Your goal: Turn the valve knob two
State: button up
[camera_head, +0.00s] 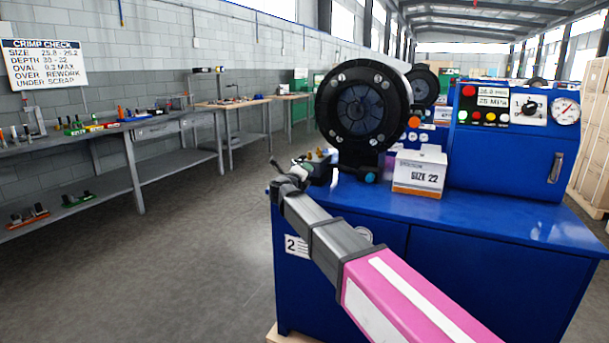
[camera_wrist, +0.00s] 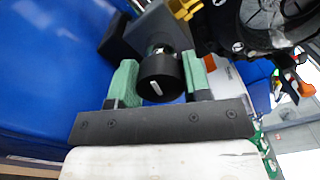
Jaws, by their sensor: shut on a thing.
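The valve knob (camera_wrist: 158,72) is a round black knob with a short white mark on its face. It shows in the wrist view, on a dark valve body (camera_wrist: 157,28) with a brass fitting above. My gripper (camera_wrist: 157,80) has its two green-padded fingers on either side of the knob and is shut on it. In the head view my gripper (camera_head: 297,172) is at the left front corner of the blue machine cabinet marked 2 (camera_head: 296,245). There the knob is hidden behind my gripper and wrist.
The round black crimper head (camera_head: 358,104) stands just behind and above my gripper. A white box marked SIZE 22 (camera_head: 420,172) is to the right on the blue top. A blue control panel (camera_head: 510,150) stands further right. The floor (camera_head: 200,270) left of the cabinet is clear.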

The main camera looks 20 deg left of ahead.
jog(key=shift+n, duration=0.7)
jog(key=o, duration=0.9)
jog(key=shift+o, duration=0.2)
jog(key=shift+s, duration=0.1)
jog(key=s, duration=1)
jog(key=shift+s, duration=0.35)
jog(key=shift+a, duration=0.1)
